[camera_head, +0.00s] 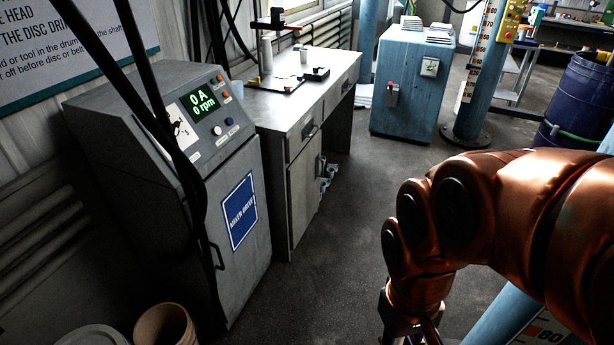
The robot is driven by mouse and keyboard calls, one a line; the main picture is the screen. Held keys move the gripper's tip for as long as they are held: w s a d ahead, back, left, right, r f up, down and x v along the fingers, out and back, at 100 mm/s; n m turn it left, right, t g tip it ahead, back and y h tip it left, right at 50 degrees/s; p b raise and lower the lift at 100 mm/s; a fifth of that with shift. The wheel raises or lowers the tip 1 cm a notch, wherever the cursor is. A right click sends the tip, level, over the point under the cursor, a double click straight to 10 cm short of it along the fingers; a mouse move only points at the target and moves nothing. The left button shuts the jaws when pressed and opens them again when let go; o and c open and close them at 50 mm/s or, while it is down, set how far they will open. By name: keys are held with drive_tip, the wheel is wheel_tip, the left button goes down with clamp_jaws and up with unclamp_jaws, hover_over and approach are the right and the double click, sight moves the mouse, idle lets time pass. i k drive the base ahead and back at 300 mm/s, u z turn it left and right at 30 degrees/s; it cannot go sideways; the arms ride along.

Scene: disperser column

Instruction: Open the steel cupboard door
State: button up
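A grey steel bench (275,105) stands left of centre, with a drawer above a cupboard door (303,195) in its near pedestal. The door looks shut and is seen at a steep angle. My copper-coloured arm reaches in from the right. My gripper (410,332) points down at the bottom edge, right of the door and apart from it. Its fingertips are cut off by the frame, so its opening and anything in it are hidden.
The mixer drive cabinet (240,170) stands left of the bench, with black cables in front. A bucket (165,326) is at bottom left. A blue-grey cabinet (412,85) and a blue column (478,80) stand behind. The floor (335,255) between bench and arm is clear.

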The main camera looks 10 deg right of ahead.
sight(304, 175)
drive_tip(key=u, duration=0.45)
drive_tip(key=i, duration=1.05)
drive_tip(key=z, duration=1.55)
drive_tip(key=i, duration=0.45)
drive_tip(key=u, duration=1.85)
